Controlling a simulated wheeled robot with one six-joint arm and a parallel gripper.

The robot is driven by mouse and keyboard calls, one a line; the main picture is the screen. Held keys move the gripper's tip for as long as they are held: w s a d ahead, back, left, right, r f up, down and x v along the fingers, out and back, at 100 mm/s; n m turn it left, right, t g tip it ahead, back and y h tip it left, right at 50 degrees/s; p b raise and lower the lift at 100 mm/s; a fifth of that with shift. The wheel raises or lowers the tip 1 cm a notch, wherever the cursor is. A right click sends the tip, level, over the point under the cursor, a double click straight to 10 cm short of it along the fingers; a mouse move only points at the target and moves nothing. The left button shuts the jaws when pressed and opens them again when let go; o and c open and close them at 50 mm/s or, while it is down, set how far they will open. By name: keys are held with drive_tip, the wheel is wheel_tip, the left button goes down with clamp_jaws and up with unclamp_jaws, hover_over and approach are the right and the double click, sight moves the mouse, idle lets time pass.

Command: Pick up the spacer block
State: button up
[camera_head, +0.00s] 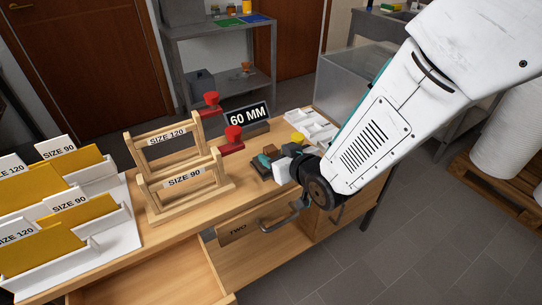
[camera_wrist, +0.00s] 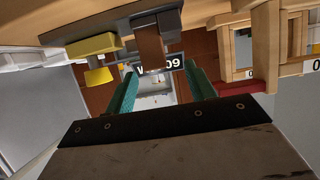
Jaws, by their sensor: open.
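My gripper (camera_wrist: 161,67) is open, with its two teal fingers apart in the wrist view. It also shows in the head view (camera_head: 276,160), low over the right part of the wooden bench. A small brown block (camera_wrist: 148,46), which may be the spacer block, sits in a dark grey holder (camera_wrist: 170,22) just beyond the fingertips. It shows in the head view (camera_head: 271,150), partly hidden by my gripper. Nothing is visibly held. I cannot tell whether the fingers are on either side of the block. A black "60 MM" sign (camera_head: 247,114) stands behind it.
A yellow-topped item (camera_head: 298,137) and a white divided tray (camera_head: 312,127) are close behind my gripper. An open drawer (camera_head: 150,275) juts out at the front.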

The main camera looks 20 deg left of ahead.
sight(267, 148)
drive_tip(key=x, duration=0.6)
drive_tip(key=shift+w+f, duration=0.3)
drive_tip(key=shift+w, duration=0.1)
drive_tip(key=shift+d, duration=0.1)
drive_tip(key=c, duration=1.1)
